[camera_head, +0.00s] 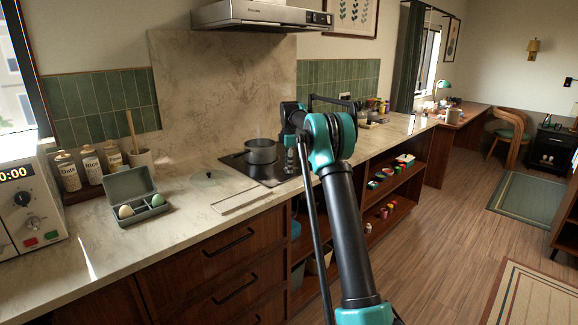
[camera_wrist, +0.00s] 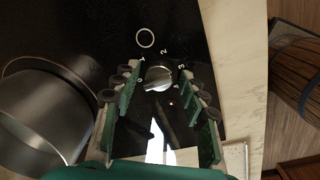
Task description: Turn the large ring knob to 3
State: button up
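The knob (camera_wrist: 158,78) is a small silver round knob on the black cooktop (camera_wrist: 85,35) in the wrist view. A white ring mark (camera_wrist: 145,39) is printed beyond it, and small digits including 2 and 3 stand around it. A light bar crosses the knob's top at a slant; I cannot tell which digit it points to. My gripper (camera_wrist: 159,73) is open, its green fingers on either side of the knob with gaps showing.
A steel pot (camera_head: 261,151) stands on the cooktop; in the wrist view it (camera_wrist: 40,110) is close left of my fingers. The pale counter edge (camera_wrist: 235,70) is to the right. An egg box (camera_head: 135,197) and a white appliance (camera_head: 28,205) stand at the left.

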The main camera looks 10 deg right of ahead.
jog(key=c, duration=0.8)
jog(key=shift+c, duration=0.2)
